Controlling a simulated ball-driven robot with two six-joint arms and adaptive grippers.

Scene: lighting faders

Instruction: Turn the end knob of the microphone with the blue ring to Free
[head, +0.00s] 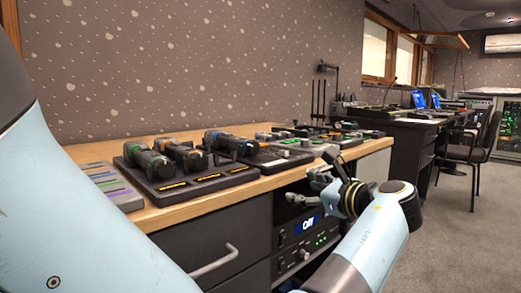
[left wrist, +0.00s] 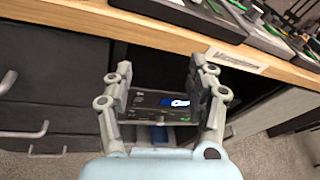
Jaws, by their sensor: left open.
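Several dark microphones lie in a black cradle (head: 205,186) on the wooden desk. The microphone with the blue ring (head: 226,144) appears to be the rightmost of them. Its end knob is too small to read. A rack unit below the desk top has a blue display (head: 307,223) reading "Off"; the display also shows in the left wrist view (left wrist: 180,101). My left gripper (head: 305,188) is open and empty, in front of the desk edge, right of the microphones and apart from them. Its spread fingers (left wrist: 163,85) frame the rack unit in the left wrist view. My right gripper is not in view.
A fader panel (head: 112,188) lies left of the cradle, and more panels (head: 280,155) lie to its right on the desk (head: 190,207). Drawers with a handle (head: 215,262) are below. A chair (head: 472,155) stands at the right, with open floor before it.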

